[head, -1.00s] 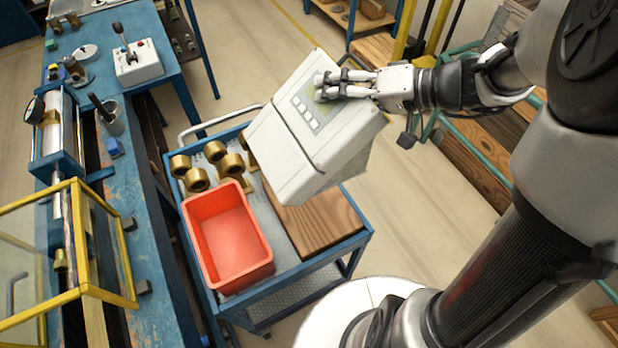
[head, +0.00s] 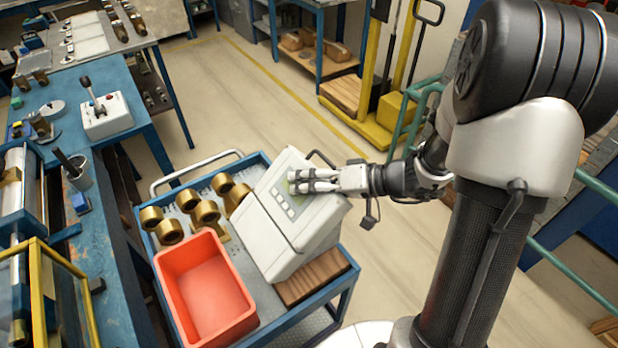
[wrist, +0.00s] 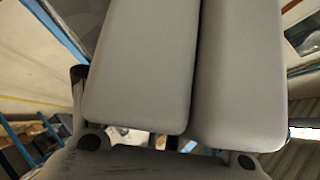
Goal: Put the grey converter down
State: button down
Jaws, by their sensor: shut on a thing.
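The grey converter (head: 262,222) is a boxy light-grey unit with a dark seam, a small display and a row of pale buttons. It is tilted in the head view, over the wooden board (head: 318,278) on the blue cart. My gripper (head: 300,182) is shut on it at its display side, coming in from the right. The converter hides much of the board, and I cannot tell whether its lower edge touches it. Large grey surfaces fill the wrist view, too close to make out contact.
A red-orange bin (head: 205,290) stands on the cart just left of the converter. Several brass fittings (head: 205,212) stand behind the bin. The cart's rail (head: 195,170) is at the far end. A blue bench (head: 130,150) runs along the left. Open floor lies beyond the cart.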

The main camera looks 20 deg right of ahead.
jog(key=shift+f+b, duration=0.5)
jog(key=shift+f, duration=1.65)
jog(key=shift+c, duration=1.4)
grip_release()
jog(key=p+v, duration=0.1)
jog(key=v, duration=1.1)
jog(key=shift+p, duration=0.35)
jog(key=shift+s, duration=0.1)
